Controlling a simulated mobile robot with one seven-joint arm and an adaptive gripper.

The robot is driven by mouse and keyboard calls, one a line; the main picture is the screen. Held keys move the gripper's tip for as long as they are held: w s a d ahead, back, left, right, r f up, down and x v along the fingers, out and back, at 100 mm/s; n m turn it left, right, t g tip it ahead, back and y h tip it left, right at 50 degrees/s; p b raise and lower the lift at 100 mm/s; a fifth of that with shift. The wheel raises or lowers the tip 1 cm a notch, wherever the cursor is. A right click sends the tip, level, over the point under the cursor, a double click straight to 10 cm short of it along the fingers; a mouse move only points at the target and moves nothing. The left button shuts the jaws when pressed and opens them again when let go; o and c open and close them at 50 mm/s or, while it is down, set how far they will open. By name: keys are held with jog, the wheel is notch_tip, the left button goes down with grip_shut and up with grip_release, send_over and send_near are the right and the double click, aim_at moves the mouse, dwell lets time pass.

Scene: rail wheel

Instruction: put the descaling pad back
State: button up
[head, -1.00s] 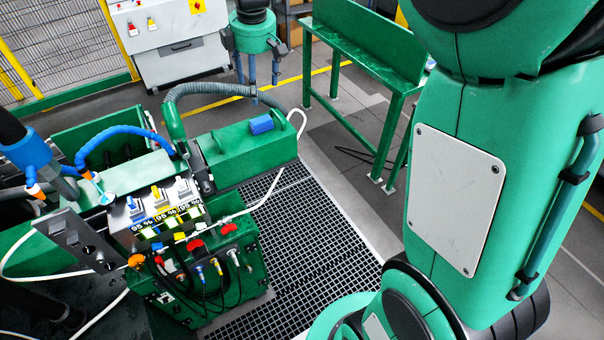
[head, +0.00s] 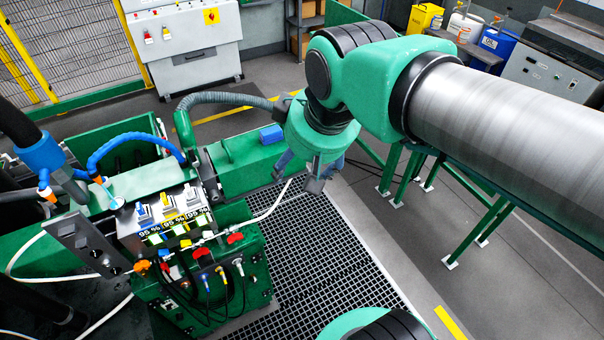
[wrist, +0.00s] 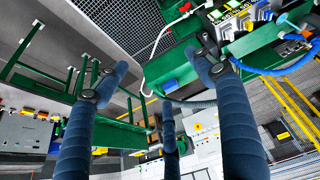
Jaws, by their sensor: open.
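A small blue block (head: 270,134), which looks like the descaling pad, lies on top of the green housing (head: 240,164). In the wrist view the blue block (wrist: 169,86) shows between the fingers, on the green surface. My gripper (head: 302,172) is to the right of the block in the head view, pointing down, apart from it. In the wrist view my gripper (wrist: 158,78) has its three blue fingers spread, with nothing between them. The exact height of the fingers above the housing is hard to tell.
A grey ribbed hose (head: 225,100) arches behind the block. A white cable (head: 272,208) runs along the housing's front. Valve blocks and levers (head: 167,210) stand at the left. A green bench (head: 400,165) is at the right. Floor grating (head: 320,260) lies open in front.

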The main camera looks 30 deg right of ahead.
jog(key=s, duration=0.1)
jog(key=s+f+m, duration=0.1)
jog(key=s, duration=0.1)
jog(key=s+f+m, duration=0.1)
jog(key=s, duration=0.1)
jog(key=shift+a+f+t, duration=0.2)
jog(key=shift+a+t, duration=0.05)
jog(key=shift+t, duration=0.05)
notch_tip(320, 180, down, 14)
jog(key=b, duration=1.3)
jog(key=shift+r+b, duration=0.15)
jog(key=shift+b, duration=0.2)
